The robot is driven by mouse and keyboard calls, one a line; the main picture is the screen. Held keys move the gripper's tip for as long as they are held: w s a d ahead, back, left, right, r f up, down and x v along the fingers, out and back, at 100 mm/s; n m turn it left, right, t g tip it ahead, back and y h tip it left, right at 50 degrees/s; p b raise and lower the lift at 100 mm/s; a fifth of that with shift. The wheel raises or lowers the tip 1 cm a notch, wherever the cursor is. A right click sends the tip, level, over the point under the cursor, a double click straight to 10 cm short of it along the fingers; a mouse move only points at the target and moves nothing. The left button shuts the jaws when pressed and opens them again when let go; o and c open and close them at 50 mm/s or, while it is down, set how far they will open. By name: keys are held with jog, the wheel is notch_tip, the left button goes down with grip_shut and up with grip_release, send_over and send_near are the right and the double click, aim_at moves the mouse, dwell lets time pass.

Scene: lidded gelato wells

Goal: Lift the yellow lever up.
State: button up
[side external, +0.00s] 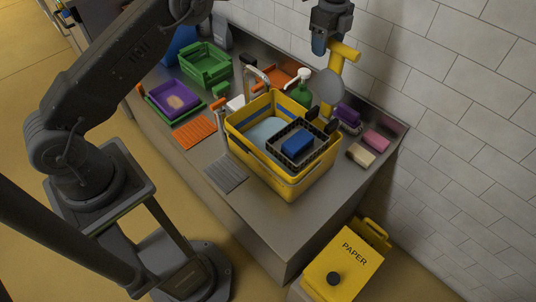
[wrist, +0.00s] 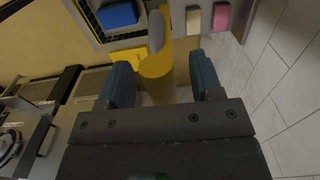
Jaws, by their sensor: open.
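The yellow lever (side external: 345,52) is a thick yellow bar at the top of a yellow post, behind the yellow basin near the tiled wall. A grey rounded disc (side external: 330,84) sits just below it. My gripper (side external: 319,44) hangs from above at the lever's left, fingers pointing down. In the wrist view the lever's rounded yellow end (wrist: 157,68) shows between my two blue fingers (wrist: 163,80), nearer the left one. The fingers stand apart with a gap on the right. Whether either finger touches the lever I cannot tell.
A yellow basin (side external: 290,183) holds a black rack with a blue block. A faucet (side external: 254,68) and a green bottle (side external: 302,95) stand close by. Pink (side external: 376,140) and cream (side external: 360,155) sponges lie at the right. The tiled wall (side external: 450,70) rises behind.

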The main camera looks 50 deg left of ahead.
jog(key=shift+r, duration=0.1)
jog(key=shift+r, duration=3.4)
jog(key=shift+s+r, duration=0.1)
jog(key=shift+r, duration=0.05)
jog(key=s+a+r+n+t, duration=0.35)
jog(key=s+r+n, duration=0.55)
jog(key=s+r, duration=0.65)
jog(key=s+a+f+n+t, duration=0.1)
jog(key=s+f+n, duration=0.3)
jog(key=s, duration=0.8)
jog(key=s+a+f+n+t, duration=0.1)
jog(key=s+f+n, duration=0.4)
jog(key=s+f, duration=0.3)
jog(key=s, duration=0.4)
jog(key=shift+f, duration=0.25)
